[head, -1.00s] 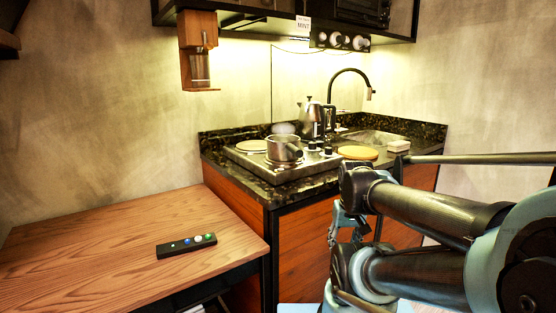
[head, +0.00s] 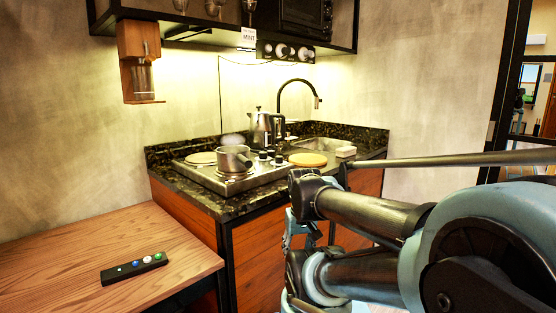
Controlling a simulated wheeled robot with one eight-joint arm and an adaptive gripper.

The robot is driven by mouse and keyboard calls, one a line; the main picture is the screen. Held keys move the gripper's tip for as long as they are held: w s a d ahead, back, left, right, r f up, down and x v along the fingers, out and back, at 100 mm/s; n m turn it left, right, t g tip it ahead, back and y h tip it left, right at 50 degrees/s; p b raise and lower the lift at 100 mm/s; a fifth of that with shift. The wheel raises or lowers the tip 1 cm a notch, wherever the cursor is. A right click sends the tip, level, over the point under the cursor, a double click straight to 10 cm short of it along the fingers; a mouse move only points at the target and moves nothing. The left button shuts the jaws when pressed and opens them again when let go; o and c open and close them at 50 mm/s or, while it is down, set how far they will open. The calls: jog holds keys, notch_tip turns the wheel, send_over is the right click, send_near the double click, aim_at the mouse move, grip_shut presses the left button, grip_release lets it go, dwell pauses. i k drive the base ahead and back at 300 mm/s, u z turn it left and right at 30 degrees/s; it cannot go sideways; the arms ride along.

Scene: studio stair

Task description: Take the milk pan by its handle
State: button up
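The milk pan (head: 232,161) is a small grey metal pot. It stands upright on the front hot plate of the two-plate hob (head: 206,178). Its handle seems to be a short dark piece on its right side, too small to make out clearly. My folded arm fills the lower right of the head view, well in front of the counter and apart from the pan. I cannot make out my gripper's fingers in this view.
A kettle (head: 262,129) stands behind the pan, with a round wooden board (head: 308,160) to the right, near the sink and black tap (head: 297,84). A wooden table (head: 60,250) with a button box (head: 134,268) is at lower left. A shelf (head: 200,27) hangs above.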

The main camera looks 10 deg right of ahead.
aim_at(235, 160)
jog(key=z, duration=0.75)
jog(key=k, duration=1.3)
jog(key=u, duration=0.75)
